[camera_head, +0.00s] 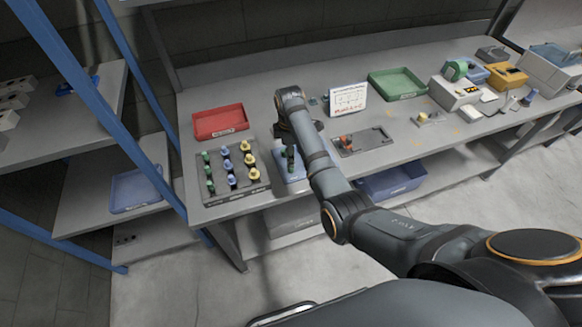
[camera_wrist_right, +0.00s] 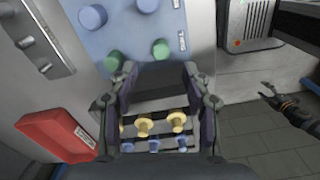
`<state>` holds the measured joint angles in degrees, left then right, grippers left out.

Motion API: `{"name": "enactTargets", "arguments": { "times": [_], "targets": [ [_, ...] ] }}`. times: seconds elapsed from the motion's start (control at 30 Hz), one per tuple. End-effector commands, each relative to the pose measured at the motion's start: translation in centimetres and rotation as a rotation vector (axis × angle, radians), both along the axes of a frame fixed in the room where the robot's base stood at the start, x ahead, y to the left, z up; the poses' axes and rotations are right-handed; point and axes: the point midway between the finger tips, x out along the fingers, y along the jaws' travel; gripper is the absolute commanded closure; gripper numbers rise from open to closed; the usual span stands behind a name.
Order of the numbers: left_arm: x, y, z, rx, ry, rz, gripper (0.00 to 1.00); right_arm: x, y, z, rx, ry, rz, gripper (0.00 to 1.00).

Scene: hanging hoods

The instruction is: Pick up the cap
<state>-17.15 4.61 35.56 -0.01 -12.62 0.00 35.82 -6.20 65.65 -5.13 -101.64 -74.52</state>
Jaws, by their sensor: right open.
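My right gripper (camera_head: 291,158) hangs over the bench beside the dark tray of caps (camera_head: 240,193), to its right. In the wrist view its two fingers stand apart with nothing gripped between them (camera_wrist_right: 160,112). Yellow caps (camera_head: 245,146) stand in the tray's right part, with blue caps (camera_head: 225,153) and green caps (camera_head: 206,157) to their left. In the wrist view yellow caps (camera_wrist_right: 145,125) and blue caps (camera_wrist_right: 154,145) show between the fingers. A dark claw-like part at the right of the wrist view, apparently my left gripper (camera_wrist_right: 275,97), is too small to judge.
A blue stand (camera_head: 285,172) sits under my right gripper; the wrist view shows a blue surface with round blue and green parts (camera_wrist_right: 92,17). A red bin (camera_head: 220,121) lies behind the cap tray. A small grey tray (camera_head: 365,142) and a white sign (camera_head: 348,99) stand right of my arm.

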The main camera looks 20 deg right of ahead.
Motion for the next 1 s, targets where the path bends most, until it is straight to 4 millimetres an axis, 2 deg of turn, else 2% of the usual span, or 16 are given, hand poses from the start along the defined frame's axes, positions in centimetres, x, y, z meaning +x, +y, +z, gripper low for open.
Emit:
{"name": "enactTargets", "arguments": {
  "times": [0.27, 0.4, 0.53, 0.8, 1.0],
  "targets": [
    [-0.2, 0.0, 0.5, 0.000, 0.003, 0.000, 0.44, -0.1, -0.1, -1.5, -0.001, 0.002, -0.002, 0.51],
    [-0.2, 0.0, 1.6, 0.000, 0.003, 0.000, 0.44, -0.3, -0.4, -3.7, -0.001, 0.004, -0.002, 0.51],
    [-0.2, 0.0, 1.5, 0.000, 0.003, 0.000, 0.44, -0.3, -0.3, -5.8, 0.000, 0.001, -0.002, 0.51],
    [-0.2, 0.0, 1.5, -0.001, 0.002, 0.000, 0.44, -0.2, -0.3, -6.3, 0.000, -0.001, -0.003, 0.51],
    [-0.1, 0.0, 1.5, -0.001, 0.002, 0.000, 0.44, -0.2, -0.3, -6.3, 0.000, -0.001, -0.002, 0.78]
  ]
}}
